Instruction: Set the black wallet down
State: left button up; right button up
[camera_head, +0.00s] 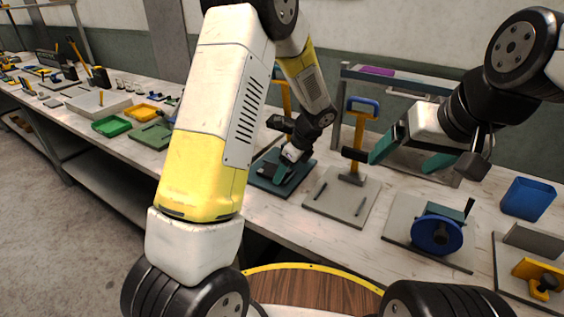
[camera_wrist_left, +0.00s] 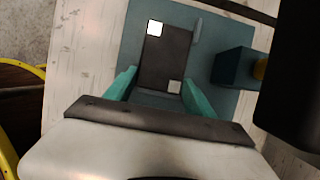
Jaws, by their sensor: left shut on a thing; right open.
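The wallet (camera_wrist_left: 170,52) shows in the left wrist view as a dark flat rectangle with a white square at one corner and a pale square near my fingers. My left gripper (camera_wrist_left: 162,90) is shut on it, teal fingers at either side of its near end. The wallet is over a teal board (camera_wrist_left: 212,30); I cannot tell whether it touches. In the head view my left gripper (camera_head: 290,166) is low over that board, and the wallet is not clear there. My right gripper (camera_head: 412,156) is open and empty, above the bench at the right.
A blue wheel device (camera_head: 436,235) and a blue bin (camera_head: 528,198) are farther right. Green trays (camera_head: 111,126) and a white tray (camera_head: 98,104) are left.

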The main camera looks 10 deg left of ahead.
pick_arm(q)
jog(key=shift+c, duration=1.3)
jog(key=shift+r, duration=0.1)
